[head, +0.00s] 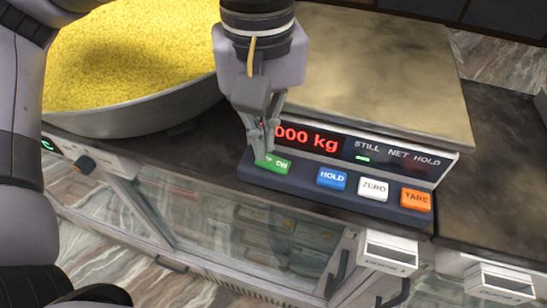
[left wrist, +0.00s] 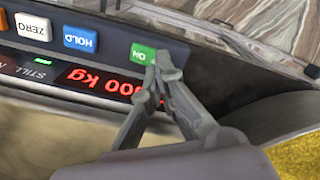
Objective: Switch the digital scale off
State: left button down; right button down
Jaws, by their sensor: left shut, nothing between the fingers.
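The digital scale (head: 385,60) stands on the dark counter with a wide, bare metal platform. Its red display (head: 306,137) is lit and reads "000 kg" where visible; its left end is hidden by my gripper. A green light glows under STILL. The green ON button (head: 275,164) is at the left of the key row; it also shows in the left wrist view (left wrist: 143,54). My left gripper (head: 261,156) is shut and empty, its fingertips at the green button's edge, partly covering its label. I cannot tell whether they touch it. My right gripper is not in view.
Blue HOLD (head: 331,179), white ZERO (head: 373,188) and orange TARE (head: 416,199) buttons sit right of the green one. A glass-fronted counter lies below.

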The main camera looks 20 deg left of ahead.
pick_arm(q)
jog(key=shift+f+b, duration=1.2)
dwell(1.1)
jog(key=shift+r, duration=0.1)
jog(key=shift+r+p, duration=2.2)
jog(key=shift+r, duration=1.25)
